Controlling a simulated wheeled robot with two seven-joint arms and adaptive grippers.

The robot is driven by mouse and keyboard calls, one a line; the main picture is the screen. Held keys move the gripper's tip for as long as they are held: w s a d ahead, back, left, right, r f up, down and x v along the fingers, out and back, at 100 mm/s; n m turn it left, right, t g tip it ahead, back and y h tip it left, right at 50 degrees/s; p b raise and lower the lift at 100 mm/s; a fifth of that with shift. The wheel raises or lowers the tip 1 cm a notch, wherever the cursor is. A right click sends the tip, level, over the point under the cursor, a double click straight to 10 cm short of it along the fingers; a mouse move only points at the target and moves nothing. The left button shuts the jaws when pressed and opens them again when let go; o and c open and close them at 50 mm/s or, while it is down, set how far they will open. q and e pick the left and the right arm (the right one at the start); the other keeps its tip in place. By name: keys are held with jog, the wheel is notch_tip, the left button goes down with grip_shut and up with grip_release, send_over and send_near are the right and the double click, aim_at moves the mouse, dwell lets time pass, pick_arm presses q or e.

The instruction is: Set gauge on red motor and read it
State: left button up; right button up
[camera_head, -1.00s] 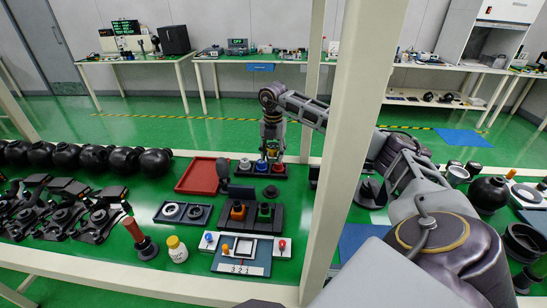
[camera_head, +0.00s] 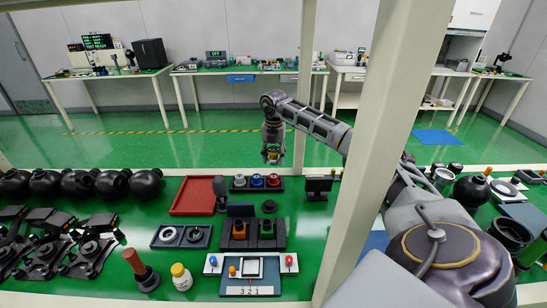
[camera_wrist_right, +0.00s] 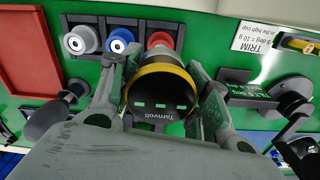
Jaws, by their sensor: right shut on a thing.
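My right gripper (camera_head: 273,158) is shut on a round black gauge with a yellow ring (camera_wrist_right: 160,90). The gauge face is turned toward the wrist camera, reads "Tarnvolt" and shows only green dashes. In the head view the gauge (camera_head: 272,154) hangs in the air above a black rack. The red motor (camera_head: 273,180) stands at the right end of that rack, with the blue motor (camera_head: 257,180) and the grey motor (camera_head: 240,181) to its left. In the wrist view the red motor (camera_wrist_right: 160,40) is partly hidden by the gauge. My left gripper is not in view.
A red tray (camera_head: 193,196) lies left of the rack. A black stand (camera_head: 318,186) is to its right, near a pale post (camera_head: 350,150). A dark block (camera_head: 252,233) with orange and green parts and a panel marked "321" (camera_head: 250,275) lie in front.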

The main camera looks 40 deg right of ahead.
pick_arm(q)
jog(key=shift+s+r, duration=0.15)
pick_arm(e)
jog(key=shift+p, duration=0.4)
jog(key=shift+f, duration=0.5)
notch_tip(320, 180, down, 2)
jog(key=shift+f+b, duration=0.1)
jog(key=shift+b, duration=0.45)
jog(key=shift+f+b, duration=0.3)
jog(key=shift+f, duration=0.85)
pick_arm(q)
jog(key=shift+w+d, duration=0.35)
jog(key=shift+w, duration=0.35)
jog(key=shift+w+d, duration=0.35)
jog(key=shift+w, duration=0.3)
pick_arm(e)
jog(key=shift+f, duration=0.15)
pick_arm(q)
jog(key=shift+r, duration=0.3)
